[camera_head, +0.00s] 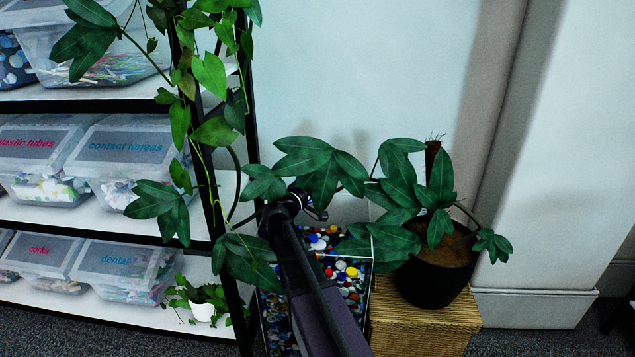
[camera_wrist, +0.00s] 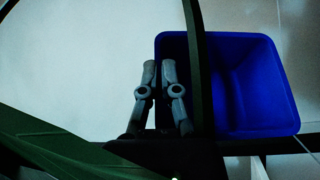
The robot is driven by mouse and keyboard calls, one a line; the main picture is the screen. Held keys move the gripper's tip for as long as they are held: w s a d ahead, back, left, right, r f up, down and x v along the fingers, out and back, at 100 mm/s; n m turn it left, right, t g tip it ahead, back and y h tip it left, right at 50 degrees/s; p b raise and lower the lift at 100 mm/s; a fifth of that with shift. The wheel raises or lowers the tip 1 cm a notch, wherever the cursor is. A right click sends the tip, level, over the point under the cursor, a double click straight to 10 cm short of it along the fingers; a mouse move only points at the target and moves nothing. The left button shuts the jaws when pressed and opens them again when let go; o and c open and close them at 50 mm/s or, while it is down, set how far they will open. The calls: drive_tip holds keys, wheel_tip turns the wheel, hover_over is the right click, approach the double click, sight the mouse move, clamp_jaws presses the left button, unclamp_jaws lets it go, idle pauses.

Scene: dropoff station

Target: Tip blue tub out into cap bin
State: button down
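The blue tub (camera_wrist: 255,85) shows in the wrist view, its mouth toward the camera and its visible inside bare. I see no blue of it in the head view. My gripper (camera_wrist: 160,68) has its two grey fingers close together by the tub's left edge; whether the rim lies between them I cannot tell. In the head view my arm reaches over the cap bin (camera_head: 368,297), and the gripper end is largely hidden among leaves. The bin holds many coloured bottle caps; my arm hides part of it.
Plant leaves (camera_head: 315,165) hang over the bin and my arm. A potted plant (camera_head: 433,285) stands on a wicker box (camera_head: 425,325) to the right. A shelf rack (camera_head: 95,210) with labelled clear boxes stands left. A dark bar (camera_wrist: 196,60) crosses before the tub.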

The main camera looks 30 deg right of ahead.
drive_tip(key=shift+r+p, duration=1.35)
drive_tip(key=shift+r, duration=0.4)
drive_tip(key=shift+w+a+r+n+p, duration=0.3)
drive_tip(key=shift+r+n+p, duration=0.15)
drive_tip(key=shift+p, duration=0.35)
drive_tip(key=shift+w+a+r+n+y+p, duration=0.3)
drive_tip(key=shift+a+r+n+y+p, duration=0.1)
drive_tip(key=shift+n+p, duration=0.35)
drive_tip(key=shift+w+a+r+n+g+y+p, duration=0.2)
drive_tip(key=shift+w+a+n+g+y+p, duration=0.15)
drive_tip(key=shift+n+p, duration=0.35)
drive_tip(key=n, duration=0.1)
drive_tip(key=a+n+y+p, duration=0.1)
drive_tip(key=n, duration=0.1)
drive_tip(key=w+n+p, duration=0.1)
drive_tip(key=shift+a+n+y, duration=0.25)
drive_tip(key=shift+a+n, duration=0.05)
drive_tip(key=w+a+r+n+y+p, duration=0.3)
drive_tip(key=a+n+p, duration=0.4)
drive_tip(key=n, duration=0.8)
drive_tip(key=w+r+p, duration=0.1)
drive_tip(key=p, duration=0.1)
drive_tip(key=shift+r+g+p, duration=0.3)
drive_tip(key=shift+g, duration=0.05)
